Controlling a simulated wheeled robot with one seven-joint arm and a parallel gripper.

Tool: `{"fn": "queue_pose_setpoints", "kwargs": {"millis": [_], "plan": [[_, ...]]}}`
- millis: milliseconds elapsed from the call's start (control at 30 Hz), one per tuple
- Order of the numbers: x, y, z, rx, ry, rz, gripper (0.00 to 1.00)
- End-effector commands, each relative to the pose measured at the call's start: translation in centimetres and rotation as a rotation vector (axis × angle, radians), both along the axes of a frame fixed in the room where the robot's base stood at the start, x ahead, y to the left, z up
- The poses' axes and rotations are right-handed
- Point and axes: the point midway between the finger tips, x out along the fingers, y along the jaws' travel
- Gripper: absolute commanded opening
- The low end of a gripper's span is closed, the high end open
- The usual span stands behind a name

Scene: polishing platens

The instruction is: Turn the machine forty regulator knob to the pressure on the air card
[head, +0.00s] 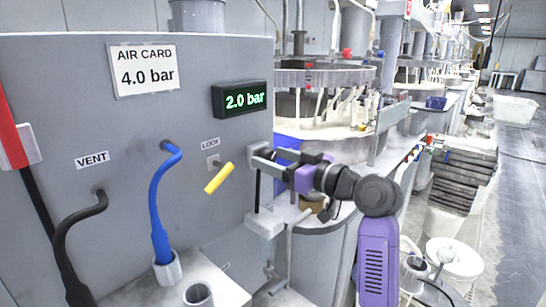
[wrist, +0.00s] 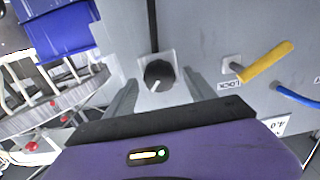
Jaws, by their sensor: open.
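The air card (head: 144,70) on the grey panel in the head view reads 4.0 bar. The pressure display (head: 240,99) to its right reads 2.0 bar in green. The regulator knob (wrist: 159,74) is black with a white pointer mark, on a pale plate in the wrist view. In the head view my arm and gripper hide the knob. My gripper (wrist: 158,88) is open, its two fingers one on each side of the knob in the picture. I cannot tell whether they touch it. The yellow lock lever (head: 219,178) sticks out from the panel, left of my gripper; it also shows in the wrist view (wrist: 266,62).
A blue hose (head: 158,205) and a black hose under the VENT label (head: 92,159) hang from the panel. A red handle (head: 12,130) is at far left. Polishing machines (head: 325,120) stand behind my arm. The floor at right (head: 510,200) is clear.

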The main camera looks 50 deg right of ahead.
Motion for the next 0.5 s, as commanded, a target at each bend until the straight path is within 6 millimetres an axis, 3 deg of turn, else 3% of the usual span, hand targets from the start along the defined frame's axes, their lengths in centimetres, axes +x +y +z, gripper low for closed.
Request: {"fn": "queue_pose_setpoints", "kwargs": {"millis": [300, 500], "plan": [[0.39, 0.05, -0.03, 0.0, 0.0, 0.0, 0.64], [0.36, 0.04, -0.04, 0.0, 0.0, 0.0, 0.27]]}}
